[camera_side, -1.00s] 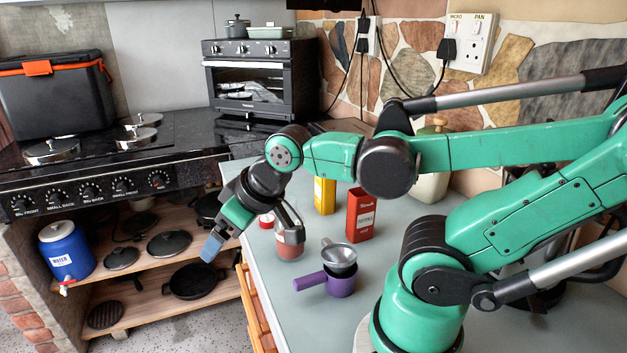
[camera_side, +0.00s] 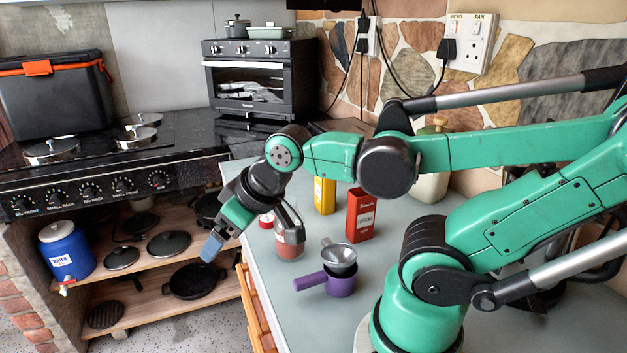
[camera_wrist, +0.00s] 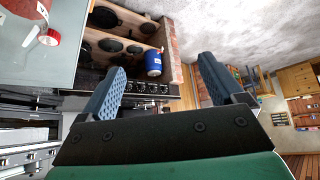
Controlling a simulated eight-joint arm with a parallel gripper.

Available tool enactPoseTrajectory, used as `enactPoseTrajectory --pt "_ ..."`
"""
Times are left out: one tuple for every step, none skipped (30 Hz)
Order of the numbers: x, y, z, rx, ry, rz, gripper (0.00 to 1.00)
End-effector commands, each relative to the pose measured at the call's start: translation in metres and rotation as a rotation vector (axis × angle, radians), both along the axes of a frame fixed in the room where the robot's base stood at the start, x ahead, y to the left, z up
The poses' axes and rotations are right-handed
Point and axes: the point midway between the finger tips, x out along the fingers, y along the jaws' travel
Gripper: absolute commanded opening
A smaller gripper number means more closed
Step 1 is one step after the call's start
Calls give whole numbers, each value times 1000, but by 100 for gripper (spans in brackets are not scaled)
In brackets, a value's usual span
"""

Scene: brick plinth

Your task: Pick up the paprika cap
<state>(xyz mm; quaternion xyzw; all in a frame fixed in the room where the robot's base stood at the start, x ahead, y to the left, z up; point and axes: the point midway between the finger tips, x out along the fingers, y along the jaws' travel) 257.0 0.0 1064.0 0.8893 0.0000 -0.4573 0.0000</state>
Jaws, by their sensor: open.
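The red paprika cap (camera_side: 266,220) lies on the grey counter (camera_side: 300,310), just left of the glass jar of red-brown powder (camera_side: 289,243). The cap, a red ring with a white centre, also shows in the wrist view at the upper left (camera_wrist: 50,37), near the counter's edge. My gripper (camera_side: 212,246) is open and empty, off the counter's left edge and left of the cap. In the wrist view its two blue pads (camera_wrist: 162,74) stand wide apart with nothing between them.
A purple measuring cup (camera_side: 338,284) with a metal funnel (camera_side: 338,259) stands in front of the jar. A red tin (camera_side: 361,215) and a yellow tin (camera_side: 324,195) stand behind it. Shelves with pans and a blue water jug (camera_side: 66,251) lie left of the counter.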

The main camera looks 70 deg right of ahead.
Motion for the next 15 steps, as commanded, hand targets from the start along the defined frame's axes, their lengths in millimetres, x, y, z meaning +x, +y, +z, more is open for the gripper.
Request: enactPoseTrajectory --pt "0 0 0 0 0 0 88" --pt "0 0 0 0 0 0 88" --pt "0 0 0 0 0 0 91" --pt "0 0 0 0 0 0 92" --pt "0 0 0 0 0 0 92" --pt "0 0 0 0 0 0 92" --pt "0 0 0 0 0 0 92" --pt "0 0 0 0 0 0 92" --pt "0 0 0 0 0 0 92" --pt "0 0 0 0 0 0 92" --pt "0 0 0 -1 1 0 92" --pt "1 -2 1 -6 6 2 92" --pt "3 -3 2 -12 11 4 92" --pt "5 -5 3 -19 19 7 92" --pt "8 -9 5 -33 35 14 92"
